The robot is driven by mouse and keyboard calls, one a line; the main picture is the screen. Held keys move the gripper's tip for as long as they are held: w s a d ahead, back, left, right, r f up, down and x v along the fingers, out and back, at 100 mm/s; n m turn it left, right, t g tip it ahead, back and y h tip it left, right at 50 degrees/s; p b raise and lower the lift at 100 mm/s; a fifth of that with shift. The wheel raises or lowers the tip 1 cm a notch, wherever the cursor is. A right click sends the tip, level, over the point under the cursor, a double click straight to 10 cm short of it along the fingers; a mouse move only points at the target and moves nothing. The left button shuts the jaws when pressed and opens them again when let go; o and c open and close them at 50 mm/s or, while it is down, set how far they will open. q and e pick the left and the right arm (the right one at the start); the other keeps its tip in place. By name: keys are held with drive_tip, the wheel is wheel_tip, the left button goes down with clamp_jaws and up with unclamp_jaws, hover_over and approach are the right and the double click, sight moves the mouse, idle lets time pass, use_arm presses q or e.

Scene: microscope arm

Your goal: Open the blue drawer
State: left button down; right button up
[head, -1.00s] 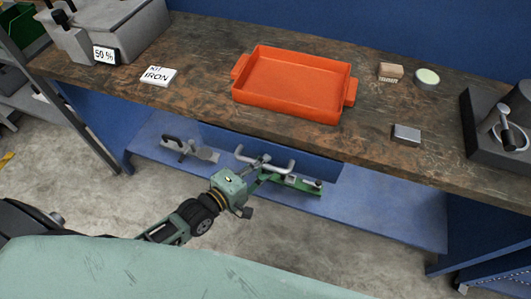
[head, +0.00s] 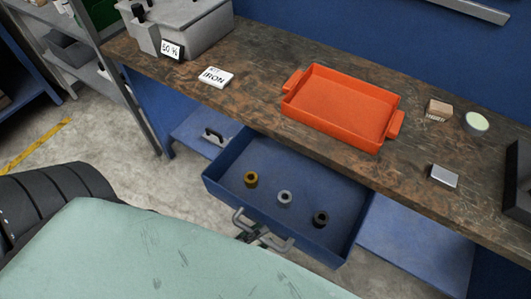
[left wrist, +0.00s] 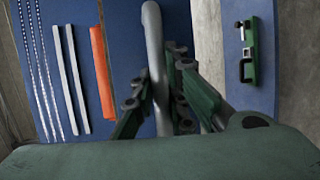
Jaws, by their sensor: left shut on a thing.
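The blue drawer (head: 300,175) stands pulled out from under the workbench, and its inside shows in the head view. It holds a brass-coloured ring (head: 251,179), a silver ring (head: 285,197) and a black ring (head: 320,218). A grey bar handle (head: 284,245) is on its front. My left gripper (head: 254,233) is at the handle, partly hidden behind my own body. In the left wrist view my left gripper's fingers (left wrist: 166,100) are closed around the handle bar (left wrist: 154,45). My right gripper is not in view.
On the wooden bench top (head: 245,90) are an orange tray (head: 340,105), a white IRON card (head: 216,77), a grey machine with a 50 % sign (head: 172,50), a wooden block (head: 438,109), a round tin (head: 476,122) and a metal block (head: 443,176). A lower blue shelf (head: 415,235) lies beneath.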

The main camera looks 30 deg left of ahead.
use_arm(q)
drive_tip(key=shift+s, duration=0.3)
drive_tip(key=c, duration=1.8)
unclamp_jaws()
drive_tip(key=shift+c, duration=0.2)
drive_tip(key=shift+o, duration=0.5)
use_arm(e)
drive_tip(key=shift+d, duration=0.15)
use_arm(q)
drive_tip(key=v, duration=1.2)
